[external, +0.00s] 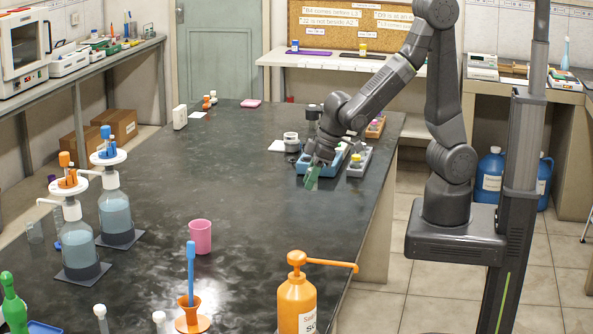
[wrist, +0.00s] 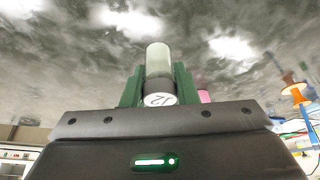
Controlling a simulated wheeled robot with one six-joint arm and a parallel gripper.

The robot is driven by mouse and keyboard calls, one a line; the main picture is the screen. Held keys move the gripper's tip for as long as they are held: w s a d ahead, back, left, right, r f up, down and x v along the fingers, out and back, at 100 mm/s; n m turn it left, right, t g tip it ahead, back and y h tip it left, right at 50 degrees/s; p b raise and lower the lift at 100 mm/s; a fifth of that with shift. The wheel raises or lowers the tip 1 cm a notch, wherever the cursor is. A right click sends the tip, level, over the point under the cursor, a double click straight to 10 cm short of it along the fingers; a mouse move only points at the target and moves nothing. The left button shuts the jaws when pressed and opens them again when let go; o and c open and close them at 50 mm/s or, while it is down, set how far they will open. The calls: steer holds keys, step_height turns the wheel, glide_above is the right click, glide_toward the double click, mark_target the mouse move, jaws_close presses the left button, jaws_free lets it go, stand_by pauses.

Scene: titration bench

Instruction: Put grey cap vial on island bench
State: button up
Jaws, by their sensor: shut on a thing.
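My gripper (external: 312,178) has green fingers and is shut on the grey cap vial (wrist: 159,58), with one finger on each side of it in the wrist view (wrist: 158,88). The vial has a pale, cloudy body, a dark grey cap and a white marked disc on the cap's end facing the camera. In the external view I cannot make out the vial at the fingers. The island bench (external: 165,215) has a dark, glossy top. My gripper is over its right side, at the front left of a blue tray; the gap to the surface is unclear.
The blue tray (external: 301,168) and a grey tray with a yellow-capped item (external: 355,161) stand by the bench's right edge. A pink cup (external: 200,237), an orange pump bottle (external: 297,300) and two dispenser bottles stand nearer. The bench's middle is clear.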

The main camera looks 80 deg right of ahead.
steer(key=w+d+f+m+h+p, duration=0.3)
steer(key=w+d+p, duration=0.4)
steer(key=w+d, duration=0.7)
steer(key=s+a+r+n+y+b, duration=0.1)
steer(key=s+a+b, duration=0.25)
steer(key=a, duration=0.85)
steer(key=s+a+n+y+b, duration=0.1)
steer(key=s+a+n+b, duration=0.2)
steer(key=a, duration=0.9)
steer(key=s+a+r+y+b, duration=0.1)
steer(key=s+a+b, duration=0.35)
steer(key=a, duration=0.65)
steer(key=shift+y, duration=0.3)
steer(key=f, duration=0.5)
steer(key=f+p, duration=0.1)
steer(key=f, duration=0.4)
steer(key=shift+a, duration=0.2)
steer(key=shift+f+b, duration=0.2)
steer(key=shift+b, duration=0.1)
steer(key=o, duration=1)
steer(key=shift+r, duration=0.1)
